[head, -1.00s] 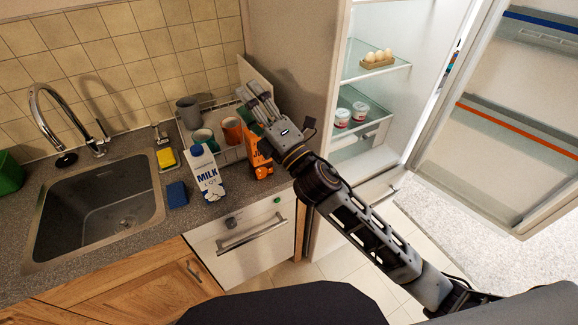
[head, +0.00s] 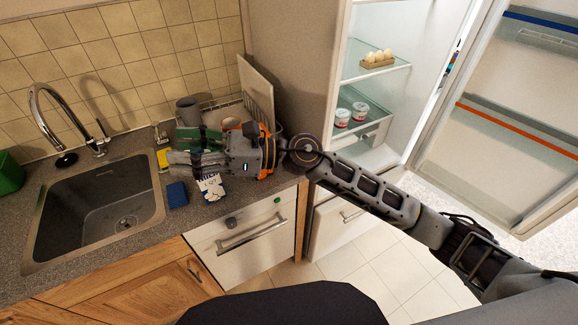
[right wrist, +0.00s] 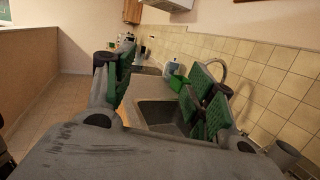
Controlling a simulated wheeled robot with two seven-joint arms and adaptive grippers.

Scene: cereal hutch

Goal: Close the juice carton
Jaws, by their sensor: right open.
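The orange juice carton (head: 264,175) stands at the right end of the counter, in front of the dish rack. My right gripper covers most of it in the head view, and its top and cap are hidden. My right gripper (head: 178,151) lies sideways across the carton with its fingers pointing left. It is open, and its green-padded fingers also show spread apart in the right wrist view (right wrist: 160,95), with no carton seen between them. My left gripper is not in view.
The milk carton (head: 211,190) is partly hidden behind my right fingers. A blue sponge (head: 177,195) lies left of it, near the sink (head: 95,200). The rack holds mugs, including a grey one (head: 188,108). The fridge (head: 375,150) stands open at right.

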